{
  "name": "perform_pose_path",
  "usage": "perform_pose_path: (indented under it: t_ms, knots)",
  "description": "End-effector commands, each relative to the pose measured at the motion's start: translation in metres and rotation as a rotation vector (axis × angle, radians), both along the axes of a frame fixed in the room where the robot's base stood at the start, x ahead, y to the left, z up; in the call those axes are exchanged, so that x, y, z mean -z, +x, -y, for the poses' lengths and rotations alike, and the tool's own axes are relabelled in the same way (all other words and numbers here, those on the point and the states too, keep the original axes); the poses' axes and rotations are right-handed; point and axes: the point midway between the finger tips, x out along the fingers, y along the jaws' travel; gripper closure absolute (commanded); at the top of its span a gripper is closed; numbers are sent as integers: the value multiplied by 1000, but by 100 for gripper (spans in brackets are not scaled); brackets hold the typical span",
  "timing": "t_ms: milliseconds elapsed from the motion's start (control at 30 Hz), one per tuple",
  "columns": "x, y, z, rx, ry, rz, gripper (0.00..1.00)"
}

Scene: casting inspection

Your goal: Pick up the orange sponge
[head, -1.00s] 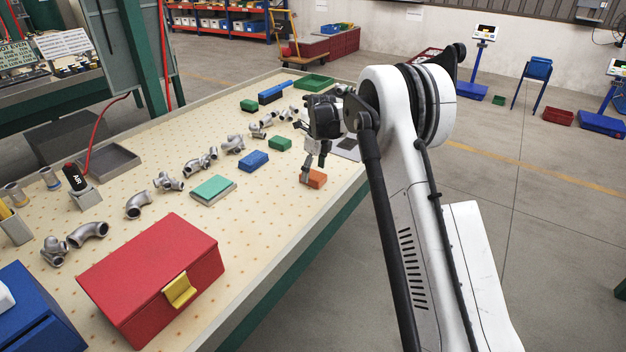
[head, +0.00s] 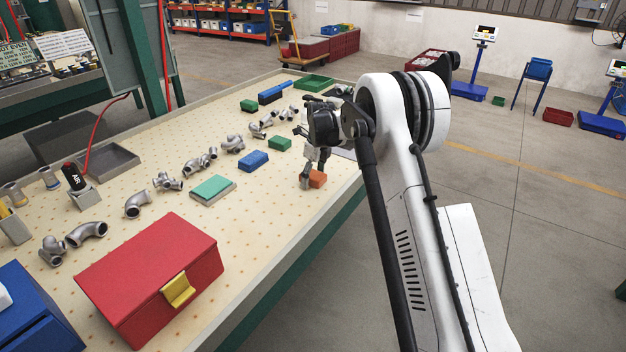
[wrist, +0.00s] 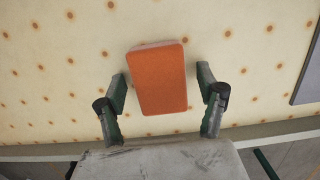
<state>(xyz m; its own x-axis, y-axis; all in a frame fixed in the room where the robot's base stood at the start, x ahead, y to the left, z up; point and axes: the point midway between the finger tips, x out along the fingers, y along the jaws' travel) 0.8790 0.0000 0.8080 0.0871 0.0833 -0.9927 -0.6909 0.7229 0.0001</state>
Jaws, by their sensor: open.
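The orange sponge (head: 317,179) lies on the pegboard-like table top (head: 262,215) near its right edge. In the wrist view the sponge (wrist: 157,79) is a block with rounded corners, slightly tilted, between and ahead of the two fingers. My gripper (wrist: 160,92) is open, with a finger on each side of the sponge and a visible gap on both sides. In the head view my gripper (head: 308,180) reaches down at the sponge and hides part of it.
A blue block (head: 254,160), a green block (head: 280,143) and a teal-topped block (head: 212,188) lie to the left. Metal pipe fittings (head: 168,181) run along the table. A red box (head: 150,275) stands in front. A dark flat item (wrist: 306,70) lies right of the sponge.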

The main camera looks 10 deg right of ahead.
Motion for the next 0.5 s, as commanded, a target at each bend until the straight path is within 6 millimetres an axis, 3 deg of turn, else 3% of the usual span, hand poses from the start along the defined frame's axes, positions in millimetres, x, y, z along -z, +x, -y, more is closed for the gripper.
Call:
perform_pose_path:
  t_ms: [300, 500]
  knots:
    - [1, 0, 0, 0, 0, 0, 30]
    - [1, 0, 0, 0, 0, 0, 55]
